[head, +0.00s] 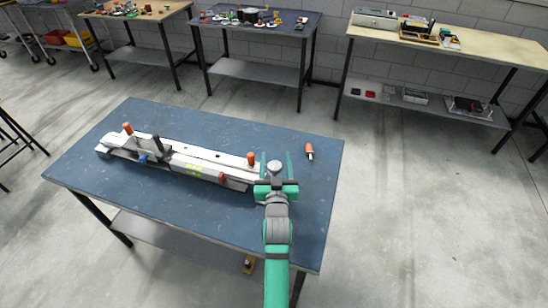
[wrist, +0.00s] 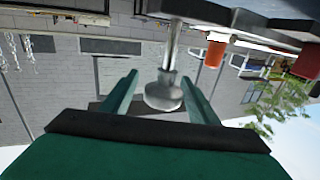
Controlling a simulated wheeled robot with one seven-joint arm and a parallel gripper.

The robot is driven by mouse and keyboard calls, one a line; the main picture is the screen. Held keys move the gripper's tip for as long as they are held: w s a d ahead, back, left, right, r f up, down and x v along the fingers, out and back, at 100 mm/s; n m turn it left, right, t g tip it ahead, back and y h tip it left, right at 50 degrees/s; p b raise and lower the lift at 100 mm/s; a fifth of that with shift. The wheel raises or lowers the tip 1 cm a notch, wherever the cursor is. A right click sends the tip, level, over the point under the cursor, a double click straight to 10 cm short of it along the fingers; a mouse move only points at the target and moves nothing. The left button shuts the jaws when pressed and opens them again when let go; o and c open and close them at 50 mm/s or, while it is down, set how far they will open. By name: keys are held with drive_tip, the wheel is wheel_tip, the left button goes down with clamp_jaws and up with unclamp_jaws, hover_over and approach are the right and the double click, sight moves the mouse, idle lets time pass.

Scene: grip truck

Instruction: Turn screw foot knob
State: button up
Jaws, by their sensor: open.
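A long white and grey device (head: 190,163) lies on the blue table, with orange knobs, a black handle and a red part on it. At its right end is a pale metal knob (head: 274,165), which I take to be the screw foot knob. In the wrist view, which appears upside down, the rounded knob (wrist: 163,95) sits at the end of a metal rod. My gripper (head: 277,158) is at this end of the device. Its green fingers (wrist: 160,77) are open, one on each side of the knob, with visible gaps.
The table has a lower shelf. Other benches with tools stand along the back wall. The concrete floor (head: 430,200) to the right is clear.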

drive_tip(key=shift+w+a, duration=0.2)
drive_tip(key=shift+w, duration=0.5)
drive_tip(key=shift+w, duration=0.2)
drive_tip(key=c, duration=1)
drive_tip(key=shift+s+d+f+m+h, duration=0.1)
drive_tip(key=shift+s+d+m+h, duration=0.1)
drive_tip(key=shift+m+h, duration=0.25)
drive_tip(key=shift+s+d+f+m+h, duration=0.15)
drive_tip(key=shift+m+h, duration=0.1)
drive_tip(key=shift+h, duration=0.4)
drive_tip(key=shift+w, duration=0.1)
drive_tip(key=shift+a, duration=0.1)
drive_tip(key=shift+w, duration=0.2)
